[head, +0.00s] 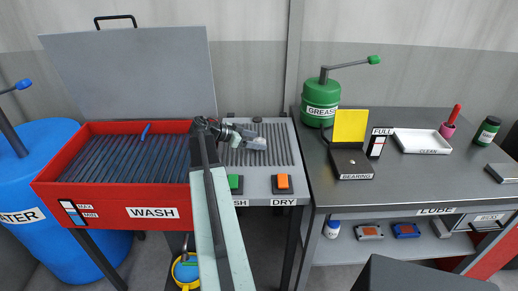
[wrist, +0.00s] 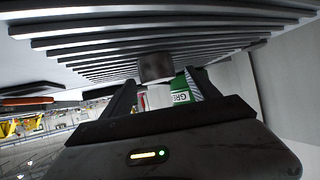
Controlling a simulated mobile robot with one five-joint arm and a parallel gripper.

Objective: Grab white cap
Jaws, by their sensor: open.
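My gripper (head: 258,142) is at the slatted drying rack (head: 282,150), beside the red wash basin. In the wrist view its two dark fingers (wrist: 163,84) stand apart. A grey cylinder (wrist: 155,67) shows near the fingertips, against the slats; I cannot tell whether it touches them. A pale patch (wrist: 158,97) shows between the fingers, too small to identify. I cannot make out a white cap for certain in either view.
The red wash basin (head: 152,212) is left of the rack. The orange button (head: 283,181) is on its front edge. A green grease drum (head: 321,97), yellow-backed bearing box (head: 350,162) and white clean tray (head: 422,142) stand on the right bench.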

